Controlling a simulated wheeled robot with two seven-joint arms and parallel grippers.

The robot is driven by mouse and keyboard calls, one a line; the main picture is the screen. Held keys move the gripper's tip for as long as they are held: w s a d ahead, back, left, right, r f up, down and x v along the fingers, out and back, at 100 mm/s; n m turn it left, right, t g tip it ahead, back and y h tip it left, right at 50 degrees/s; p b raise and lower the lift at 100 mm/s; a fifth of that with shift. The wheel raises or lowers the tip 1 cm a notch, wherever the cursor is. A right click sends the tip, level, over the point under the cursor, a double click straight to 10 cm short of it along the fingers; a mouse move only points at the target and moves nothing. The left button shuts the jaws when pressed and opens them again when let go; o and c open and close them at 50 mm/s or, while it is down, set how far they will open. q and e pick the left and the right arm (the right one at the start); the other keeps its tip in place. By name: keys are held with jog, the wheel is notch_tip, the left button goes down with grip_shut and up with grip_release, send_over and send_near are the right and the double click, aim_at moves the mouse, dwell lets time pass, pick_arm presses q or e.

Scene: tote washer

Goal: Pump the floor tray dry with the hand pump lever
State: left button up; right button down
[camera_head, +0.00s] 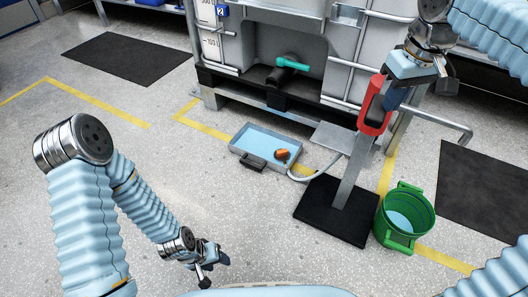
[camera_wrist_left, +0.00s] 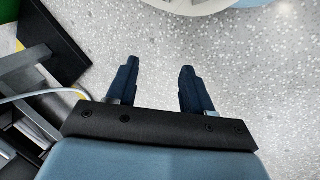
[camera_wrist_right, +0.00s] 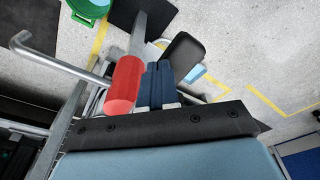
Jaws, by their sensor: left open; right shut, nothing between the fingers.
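The floor tray (camera_head: 239,150) lies on the floor in front of a caged tank; it holds light blue liquid and a small orange object (camera_head: 282,154). The hand pump has a black base (camera_head: 318,205), a slanted grey post (camera_head: 354,178) and a red part (camera_head: 375,118) at its top. My right gripper (camera_head: 392,101) is shut and empty, close beside the red part. In the right wrist view its fingers (camera_wrist_right: 161,85) are together beside the red cylinder (camera_wrist_right: 125,84); I cannot tell whether they touch. My left gripper (camera_head: 217,259) is open and empty, low over bare floor; its fingers (camera_wrist_left: 156,88) are apart.
A green bucket (camera_head: 404,187) with pale blue liquid stands right of the pump base. A grey hose (camera_head: 308,177) runs between tray and pump. The tank with a teal valve handle (camera_head: 291,64) stands behind. Dark mats (camera_head: 128,57) lie left and right. Floor at front left is clear.

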pick_arm(q)
jog(key=shift+r, duration=0.1)
notch_tip(320, 180, up, 8)
jog(key=d+p, duration=0.2)
jog(key=p, duration=0.6)
jog(key=shift+s+d+r+p, duration=0.15)
jog(key=shift+s+p, duration=0.2)
jog(key=shift+s, duration=0.1)
